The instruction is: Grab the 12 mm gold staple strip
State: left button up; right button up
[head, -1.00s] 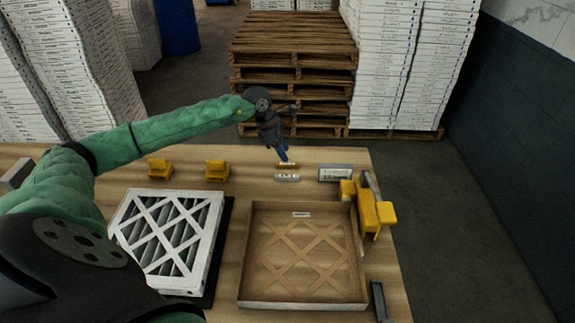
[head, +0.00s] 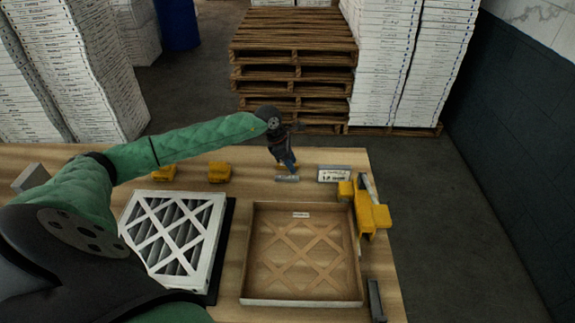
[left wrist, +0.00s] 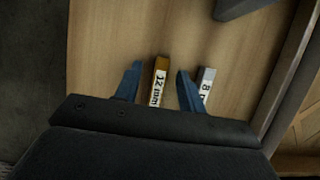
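The gold staple strip (left wrist: 160,84), labelled "12 mm", lies on the wooden table in the left wrist view. My left gripper (head: 290,168) points down over the back of the table. In the left wrist view its blue fingers (left wrist: 158,88) are open, one on each side of the gold strip; I cannot tell whether they touch it. A silver strip (left wrist: 206,85), with "8" showing on its label, lies just outside the right finger. It also shows in the head view (head: 287,178), where the gripper hides the gold strip. My right gripper is not in view.
A small label sign (head: 333,174) and a yellow tool (head: 372,212) stand to the right. Yellow blocks (head: 219,172) stand to the left. An open cardboard tray (head: 302,302) and a white-framed filter (head: 212,247) lie nearer. Pallets (head: 293,68) stand behind the table.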

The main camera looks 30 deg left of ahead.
pick_arm(q)
jog(key=shift+f+b, duration=0.15)
jog(key=shift+b, duration=0.15)
dwell(0.5)
grip_shut()
